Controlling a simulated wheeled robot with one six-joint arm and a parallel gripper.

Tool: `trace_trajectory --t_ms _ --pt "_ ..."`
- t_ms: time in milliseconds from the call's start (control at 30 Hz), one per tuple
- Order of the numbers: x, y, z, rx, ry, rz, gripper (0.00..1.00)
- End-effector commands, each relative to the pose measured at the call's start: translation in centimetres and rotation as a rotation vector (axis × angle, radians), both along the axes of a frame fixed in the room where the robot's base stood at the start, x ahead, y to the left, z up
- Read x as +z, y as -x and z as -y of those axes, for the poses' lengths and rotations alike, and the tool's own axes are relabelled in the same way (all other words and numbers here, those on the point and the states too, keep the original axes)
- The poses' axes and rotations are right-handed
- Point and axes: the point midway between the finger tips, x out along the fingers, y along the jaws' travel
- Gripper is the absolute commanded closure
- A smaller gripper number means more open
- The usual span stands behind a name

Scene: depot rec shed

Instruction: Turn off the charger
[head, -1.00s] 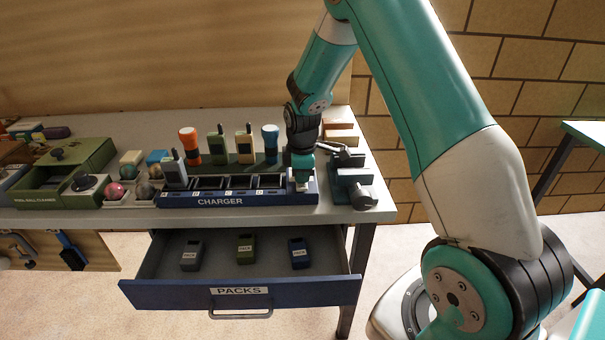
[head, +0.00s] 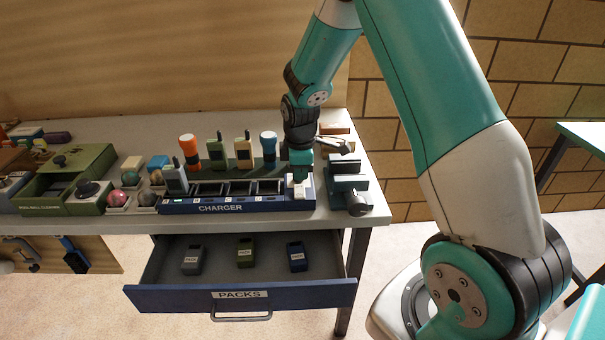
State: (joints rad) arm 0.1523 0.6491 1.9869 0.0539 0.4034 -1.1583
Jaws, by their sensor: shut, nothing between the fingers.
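The blue charger (head: 185,206) is a long block with a row of slots along the front of the bench. A grey handset (head: 176,181) stands in its leftmost slot; the other slots look empty. My gripper (head: 299,185) is shut and points down at the charger's right end, with pale fingertips at or just above its top. I cannot tell whether they touch it. The gripper covers that end, so no switch can be made out.
An orange torch (head: 190,149), a blue torch (head: 268,146) and upright handsets stand behind the charger. The open PACKS drawer (head: 180,295) holds several packs and juts out below. A green ball cleaner (head: 85,168) sits left.

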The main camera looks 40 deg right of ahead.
Motion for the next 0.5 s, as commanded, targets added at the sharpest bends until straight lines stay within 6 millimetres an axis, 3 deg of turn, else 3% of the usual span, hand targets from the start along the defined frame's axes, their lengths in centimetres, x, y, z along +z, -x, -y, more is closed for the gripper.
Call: trace_trajectory --t_ms 300,500 --pt "6.5 1.0 -0.5 -0.001 0.001 0.009 1.0" --pt "8.4 1.2 -0.7 -0.002 0.001 0.005 1.0"
